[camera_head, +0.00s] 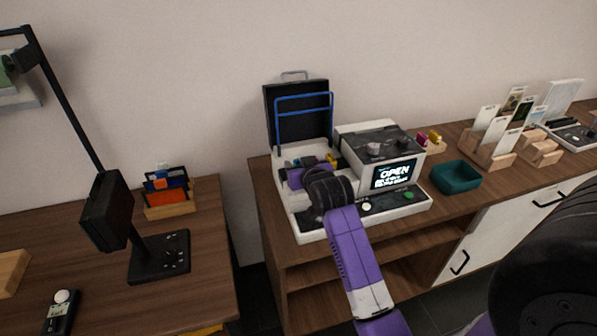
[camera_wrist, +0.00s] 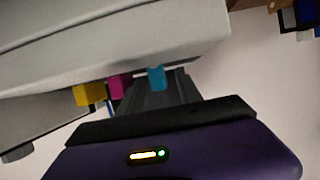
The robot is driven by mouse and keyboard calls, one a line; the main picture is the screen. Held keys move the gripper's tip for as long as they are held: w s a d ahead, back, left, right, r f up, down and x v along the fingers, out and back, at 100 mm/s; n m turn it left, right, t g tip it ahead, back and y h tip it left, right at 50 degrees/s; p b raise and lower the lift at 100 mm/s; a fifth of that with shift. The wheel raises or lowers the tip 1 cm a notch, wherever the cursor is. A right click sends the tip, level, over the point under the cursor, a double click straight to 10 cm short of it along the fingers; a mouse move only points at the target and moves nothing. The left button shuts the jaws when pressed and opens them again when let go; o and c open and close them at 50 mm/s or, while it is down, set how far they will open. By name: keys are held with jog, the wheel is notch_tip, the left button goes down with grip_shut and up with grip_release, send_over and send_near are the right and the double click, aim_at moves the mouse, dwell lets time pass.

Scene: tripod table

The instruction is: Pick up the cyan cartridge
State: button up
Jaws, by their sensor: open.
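The cyan cartridge (camera_wrist: 156,78) is a small block in the wrist view, at the right end of a row with a magenta cartridge (camera_wrist: 119,86) and a yellow cartridge (camera_wrist: 88,95). It shows just beyond the dark fingers of my gripper (camera_wrist: 152,95). I cannot tell whether the fingers touch it or lie around it. In the head view my gripper (camera_head: 302,168) is inside the open left bay of the white machine (camera_head: 312,223). The cyan cartridge is not clearly visible there, as my arm and gripper cover much of the bay. My gripper is open.
The machine has a raised black lid (camera_head: 283,120), a blue frame (camera_head: 304,97) and a lit OPEN screen (camera_head: 394,174). A teal tray (camera_head: 456,177) stands to its right. Small magenta and yellow blocks sit behind it. Wooden card holders (camera_head: 490,150) are farther right.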

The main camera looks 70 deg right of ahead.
jog(key=shift+c, duration=0.4)
grip_shut()
